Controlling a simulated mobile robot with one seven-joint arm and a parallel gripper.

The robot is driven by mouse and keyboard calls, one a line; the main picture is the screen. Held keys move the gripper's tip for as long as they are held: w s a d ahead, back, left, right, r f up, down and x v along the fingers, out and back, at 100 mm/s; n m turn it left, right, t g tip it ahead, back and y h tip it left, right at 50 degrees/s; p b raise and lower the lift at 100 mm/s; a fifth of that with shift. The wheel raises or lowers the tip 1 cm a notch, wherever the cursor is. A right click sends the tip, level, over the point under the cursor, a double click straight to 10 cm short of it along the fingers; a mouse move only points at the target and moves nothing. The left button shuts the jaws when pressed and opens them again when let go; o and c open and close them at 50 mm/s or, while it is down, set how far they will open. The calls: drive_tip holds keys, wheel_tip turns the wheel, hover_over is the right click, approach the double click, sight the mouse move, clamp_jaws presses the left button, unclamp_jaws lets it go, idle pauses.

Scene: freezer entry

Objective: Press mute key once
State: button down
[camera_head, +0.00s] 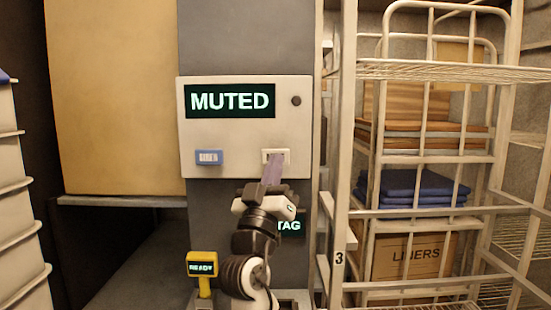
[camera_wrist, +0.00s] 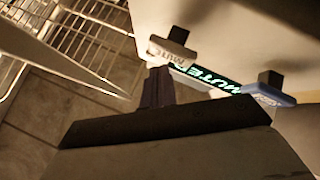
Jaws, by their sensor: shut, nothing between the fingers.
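A pale panel (camera_head: 240,133) on a dark column has a display (camera_head: 230,101) that reads "MUTED". Below the display are a blue key (camera_head: 209,157) at left and a white key (camera_head: 281,155) at right. My gripper (camera_head: 273,162) is shut and empty, its fingertips over the lower part of the white key. In the wrist view the white key (camera_wrist: 172,50), with lettering that looks like "MUTE", is just beyond the fingertips (camera_wrist: 158,72). I cannot tell whether they touch. The blue key (camera_wrist: 266,95) is farther right there.
A yellow device (camera_head: 202,264) reading "READY" stands low, left of my arm. A wire rack (camera_head: 430,70) with folded blue cloths (camera_head: 410,188) and a "LINERS" box (camera_head: 410,257) is at right. Pale stacked bins (camera_head: 15,200) are at far left.

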drive_tip(key=shift+s, duration=0.15)
drive_tip(key=shift+s, duration=2.5)
